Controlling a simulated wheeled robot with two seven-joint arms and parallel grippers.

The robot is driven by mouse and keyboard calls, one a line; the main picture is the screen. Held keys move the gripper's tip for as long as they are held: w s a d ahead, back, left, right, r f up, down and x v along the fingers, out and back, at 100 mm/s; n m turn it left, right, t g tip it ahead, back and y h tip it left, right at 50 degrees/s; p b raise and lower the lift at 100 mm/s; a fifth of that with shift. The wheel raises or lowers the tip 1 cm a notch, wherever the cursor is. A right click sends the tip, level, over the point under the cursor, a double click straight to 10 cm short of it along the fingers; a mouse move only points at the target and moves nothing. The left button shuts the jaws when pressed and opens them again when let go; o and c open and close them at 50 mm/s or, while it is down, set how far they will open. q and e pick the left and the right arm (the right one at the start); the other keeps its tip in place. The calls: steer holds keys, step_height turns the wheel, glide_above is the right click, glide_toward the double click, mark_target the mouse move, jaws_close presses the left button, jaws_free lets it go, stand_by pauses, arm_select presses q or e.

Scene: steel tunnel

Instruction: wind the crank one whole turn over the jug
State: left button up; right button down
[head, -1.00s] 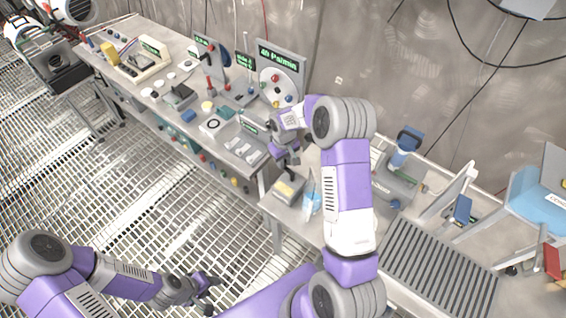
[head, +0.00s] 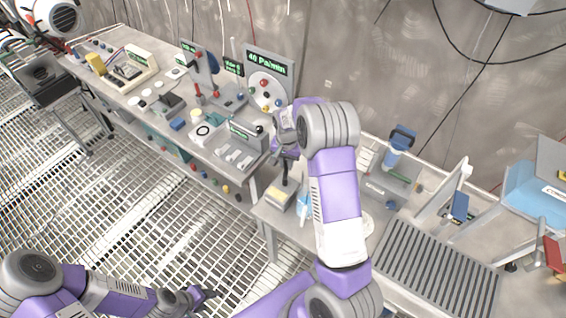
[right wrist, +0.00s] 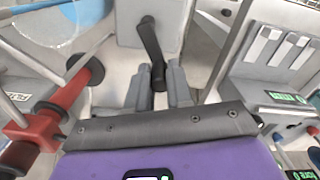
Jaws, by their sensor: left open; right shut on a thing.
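A dark crank (right wrist: 150,42) is mounted on a pale grey housing (right wrist: 163,12) at the top of the right wrist view. My right gripper (right wrist: 160,80) is shut on the crank's handle end; the fingers hide part of it. In the head view this gripper (head: 286,150) is over the bench, partly behind its own wrist, and I cannot make out the crank there. A pale blue, clear vessel (head: 303,206), perhaps the jug, stands below and right of it, partly hidden by my right arm. My left gripper (head: 205,294) is open and empty, low over the grating.
A panel with a green display (head: 270,66) and a unit with pale keys (head: 238,152) are to the left. A red lever piece (right wrist: 45,130) is close left in the wrist view. A ribbed grey mat (head: 440,268) lies right.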

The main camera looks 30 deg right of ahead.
steer(key=shift+s+d+m+p, duration=0.25)
steer(key=shift+s+m+p, duration=0.4)
steer(key=shift+m, duration=1.3)
steer(key=shift+s+d+m+p, duration=0.25)
steer(key=shift+s+m+p, duration=0.35)
steer(key=shift+m, duration=1.3)
steer(key=shift+s+d+m+p, duration=0.25)
steer(key=shift+s+m+p, duration=0.35)
steer(key=shift+m, duration=1.35)
steer(key=shift+s, duration=0.1)
steer(key=c, duration=1)
jaws_free()
steer(key=shift+s+f, duration=0.1)
